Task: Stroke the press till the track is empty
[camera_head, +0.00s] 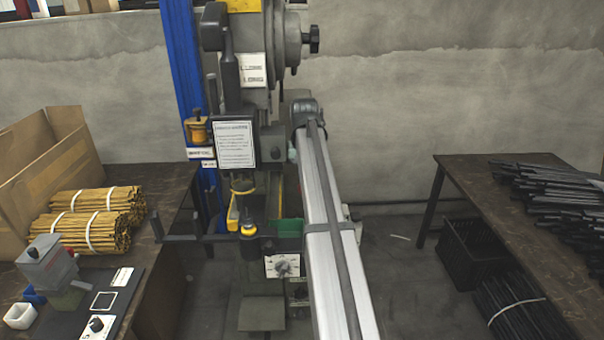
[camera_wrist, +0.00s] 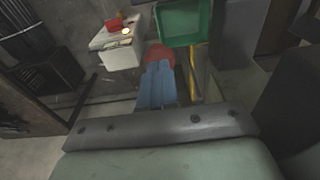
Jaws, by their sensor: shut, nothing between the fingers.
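The rivet press (camera_head: 240,95) stands in the middle of the head view, a tall grey machine with a placard and a blue column behind it. A narrow upright yellow strip (camera_head: 279,195) runs down its front; whether this is the track, and whether it holds rivets, I cannot tell. My silver arm crosses the press's right side in the head view and hides part of it. In the wrist view my gripper (camera_wrist: 158,72) shows as two blue fingers, shut and empty. A red round part (camera_wrist: 160,52) lies just beyond the fingertips; whether they touch it is unclear.
A green bin (camera_wrist: 182,22) and a white control box (camera_wrist: 122,56) lie beyond the fingers. The left bench holds bundled brass-coloured rods (camera_head: 95,218) and a cardboard box (camera_head: 45,160). The right bench (camera_head: 500,215) bears dark rods, with a black crate (camera_head: 470,250) below.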

